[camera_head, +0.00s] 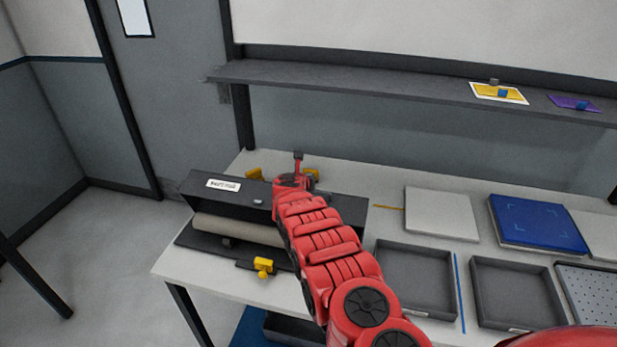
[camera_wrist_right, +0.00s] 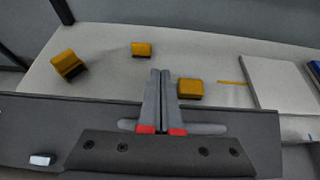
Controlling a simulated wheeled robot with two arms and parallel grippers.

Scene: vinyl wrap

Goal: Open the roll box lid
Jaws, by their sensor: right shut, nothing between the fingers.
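The roll box (camera_head: 187,222) is a long dark box at the left end of the table. Its dark lid (camera_head: 195,185) bears a white label and stands raised at the front, with the pale roll (camera_head: 235,229) showing beneath it. My right arm hides the box's right part. My right gripper (camera_head: 298,156) is over the back edge of the lid, fingers shut and empty, pointing to the back of the table. In the right wrist view the shut fingertips (camera_wrist_right: 160,72) reach past the dark lid (camera_wrist_right: 60,115); contact with it cannot be told. My left gripper is not in view.
Yellow clamps sit behind the box (camera_head: 254,174) and at its front (camera_head: 263,265). To the right are a grey panel (camera_head: 440,213), a blue panel (camera_head: 538,222) and dark trays (camera_head: 415,280). A shelf (camera_head: 370,84) runs above the table's back.

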